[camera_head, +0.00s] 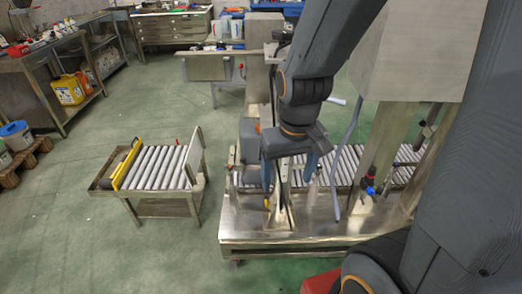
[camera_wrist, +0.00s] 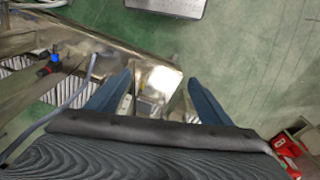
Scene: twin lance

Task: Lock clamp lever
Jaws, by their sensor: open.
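My gripper (camera_head: 290,178) is open above the metal machine table (camera_head: 240,228), its two blue fingers pointing down, apart. In the wrist view my gripper (camera_wrist: 160,80) shows nothing clearly held, with a shiny metal part (camera_wrist: 158,82) below and between its fingers. A pale upright bracket (camera_head: 283,203) stands between or behind the fingers in the head view. A long bent grey bar (camera_head: 345,160) rises right of the gripper; it also shows in the wrist view (camera_wrist: 87,82). A black fitting with a blue part (camera_head: 370,190) sits farther right. I cannot tell which part is the clamp lever.
A roller conveyor (camera_head: 350,163) runs behind the gripper, beside a large metal housing (camera_head: 408,65). A low roller cart (camera_head: 150,165) stands at left, with open green floor (camera_head: 95,240) around it. A red object (camera_head: 318,284) is at the bottom.

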